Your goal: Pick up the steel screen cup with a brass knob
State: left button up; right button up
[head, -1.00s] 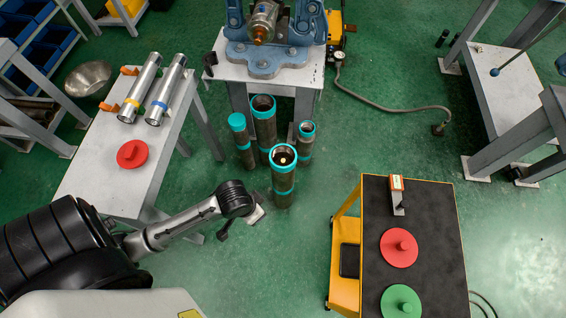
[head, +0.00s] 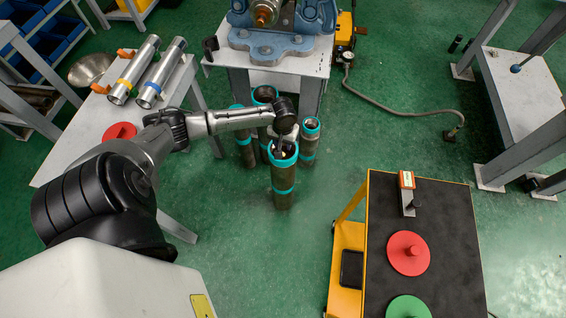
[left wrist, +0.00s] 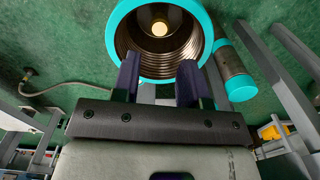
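The front teal-rimmed pipe (head: 284,184) stands upright on the floor. In the left wrist view its open mouth (left wrist: 204,38) faces me, with threaded walls. Deep inside sits a small bright brass-coloured knob (left wrist: 159,22); the cup around it is in shadow and hard to make out. My left gripper (head: 283,142) is over this pipe's mouth and partly hides it in the head view. Its two dark fingers (left wrist: 158,76) are spread apart with nothing between them, near the rim. I cannot tell whether they touch it. My right gripper is not in view.
Other teal-rimmed pipes (head: 309,145) stand close behind. A blue vise (head: 265,45) is on a bench at the back. A black-topped cart (head: 440,230) with red (head: 408,253) and green (head: 407,308) discs is at right. Steel cylinders (head: 134,70) lie on the left bench.

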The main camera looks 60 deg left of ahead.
pick_arm(q)
jog(key=shift+f+b, duration=0.35)
jog(key=shift+f, duration=0.8)
notch_tip(320, 180, down, 5)
jog(key=b, duration=0.3)
jog(key=shift+f, duration=0.1)
jog(key=shift+c, duration=0.7)
grip_shut()
